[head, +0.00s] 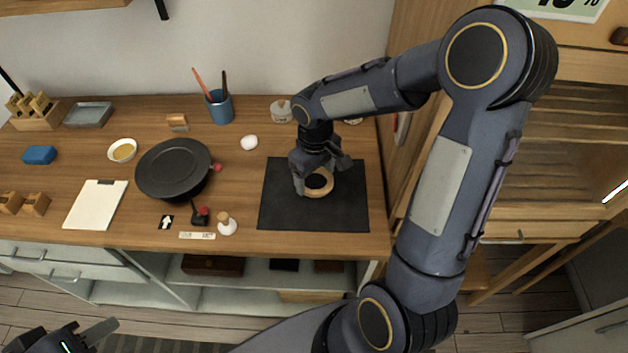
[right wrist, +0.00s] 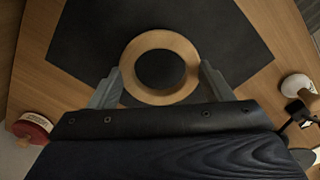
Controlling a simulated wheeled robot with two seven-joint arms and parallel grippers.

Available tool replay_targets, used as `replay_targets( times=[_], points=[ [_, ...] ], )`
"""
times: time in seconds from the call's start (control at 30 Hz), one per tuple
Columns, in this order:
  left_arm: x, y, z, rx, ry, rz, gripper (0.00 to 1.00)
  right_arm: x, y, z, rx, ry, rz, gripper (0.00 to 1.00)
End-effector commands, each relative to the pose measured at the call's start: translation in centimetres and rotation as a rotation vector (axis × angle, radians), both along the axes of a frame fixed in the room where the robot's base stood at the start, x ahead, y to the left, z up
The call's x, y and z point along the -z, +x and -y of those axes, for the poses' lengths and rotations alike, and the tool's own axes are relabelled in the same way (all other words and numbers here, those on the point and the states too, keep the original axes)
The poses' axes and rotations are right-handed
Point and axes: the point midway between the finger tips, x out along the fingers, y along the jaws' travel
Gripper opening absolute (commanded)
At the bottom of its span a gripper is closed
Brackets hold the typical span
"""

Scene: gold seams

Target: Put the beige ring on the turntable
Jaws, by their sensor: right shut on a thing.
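The beige ring (head: 319,194) is at the black mat on the right of the worktop; it also shows in the right wrist view (right wrist: 160,39). My right gripper (head: 314,180) reaches down over it, its fingers on opposite sides of the ring and shut on it. Whether the ring touches the mat or is just above it I cannot tell. The turntable (head: 172,168), a black round disc, stands left of the mat with nothing on top. My left gripper (head: 95,334) is at the bottom left, away from the worktop; its opening is unclear.
The black mat (head: 280,215) is otherwise bare. Between mat and turntable are a white egg-like thing (head: 249,142) and, nearer the front, a small white bottle (head: 227,224) and a dark red-knobbed tool (head: 200,215). A blue cup with sticks (head: 220,108) stands behind.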

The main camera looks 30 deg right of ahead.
Motion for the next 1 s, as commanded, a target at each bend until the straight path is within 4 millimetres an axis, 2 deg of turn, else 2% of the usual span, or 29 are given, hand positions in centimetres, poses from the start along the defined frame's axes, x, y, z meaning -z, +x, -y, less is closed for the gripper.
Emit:
replay_targets(
  times=[0.1,0.3,0.7,0.73,0.87,1.0],
  points=[
    [-0.1,0.0,0.0,0.000,0.000,0.000,0.36,1.3,0.6,0.0,-0.001,0.000,-0.004,0.51],
    [-0.1,0.0,0.0,0.000,0.000,0.000,0.36,3.6,0.5,0.0,-0.001,0.000,-0.002,0.51],
    [0.5,0.0,0.0,0.000,0.000,0.000,0.36,4.3,0.5,0.0,0.000,-0.001,0.000,0.51],
    [0.3,0.0,0.0,0.000,0.000,0.000,0.36,4.1,0.5,0.0,0.000,-0.001,0.000,0.77],
    [0.3,0.0,0.0,0.000,0.000,0.000,0.36,4.0,0.5,0.0,0.000,0.000,0.000,0.94],
    [0.3,0.0,0.0,0.000,0.000,0.000,0.36,4.0,0.5,0.0,0.000,0.000,0.000,0.95]
  ],
)
